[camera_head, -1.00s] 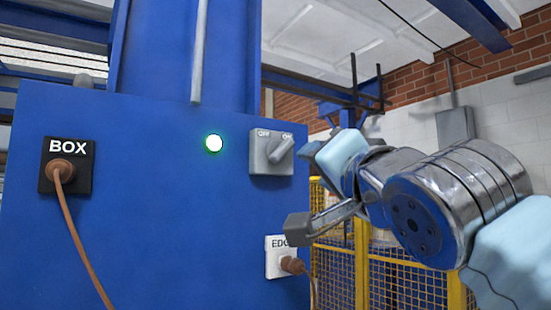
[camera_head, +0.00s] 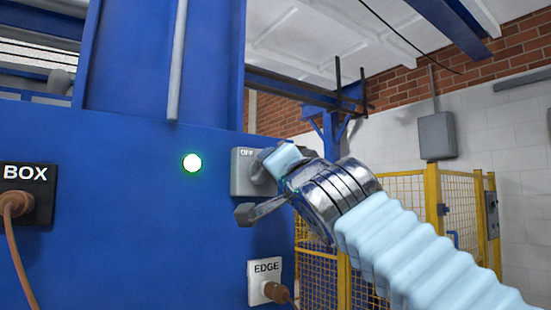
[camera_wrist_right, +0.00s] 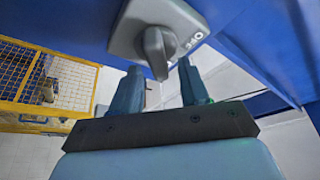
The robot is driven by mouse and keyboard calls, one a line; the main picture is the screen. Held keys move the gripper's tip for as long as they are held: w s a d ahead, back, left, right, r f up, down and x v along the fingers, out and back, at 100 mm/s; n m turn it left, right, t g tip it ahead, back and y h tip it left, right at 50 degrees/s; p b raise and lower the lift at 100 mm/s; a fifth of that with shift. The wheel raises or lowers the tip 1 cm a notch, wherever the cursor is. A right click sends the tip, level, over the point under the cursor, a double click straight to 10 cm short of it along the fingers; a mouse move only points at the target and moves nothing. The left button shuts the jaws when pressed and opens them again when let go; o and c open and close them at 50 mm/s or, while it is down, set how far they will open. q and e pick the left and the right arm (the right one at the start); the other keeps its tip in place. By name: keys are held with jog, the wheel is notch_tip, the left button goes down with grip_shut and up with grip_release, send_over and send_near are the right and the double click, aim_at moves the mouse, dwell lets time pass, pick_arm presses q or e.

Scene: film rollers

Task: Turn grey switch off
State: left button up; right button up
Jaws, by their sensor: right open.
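The grey switch (camera_head: 243,172) is a box with a rotary knob on the blue panel. In the head view its "OFF" label shows, but my gripper hides most of the knob. In the right wrist view the switch box (camera_wrist_right: 185,20) is at the top, with "OFF" beside the knob (camera_wrist_right: 157,50). My right gripper (camera_head: 262,187) is open in front of the switch. In the wrist view its fingertips (camera_wrist_right: 160,70) lie on either side of the knob's near end; I cannot tell whether they touch it. My left gripper is not in view.
A lit green-white lamp (camera_head: 192,163) is left of the switch. The BOX plug (camera_head: 17,203) is at far left, and the EDGE socket (camera_head: 266,276) is below the switch. Yellow mesh fencing (camera_head: 404,205) stands beyond the panel's right edge.

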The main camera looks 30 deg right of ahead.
jog(key=shift+w, duration=0.2)
jog(key=shift+c, duration=0.3)
grip_shut()
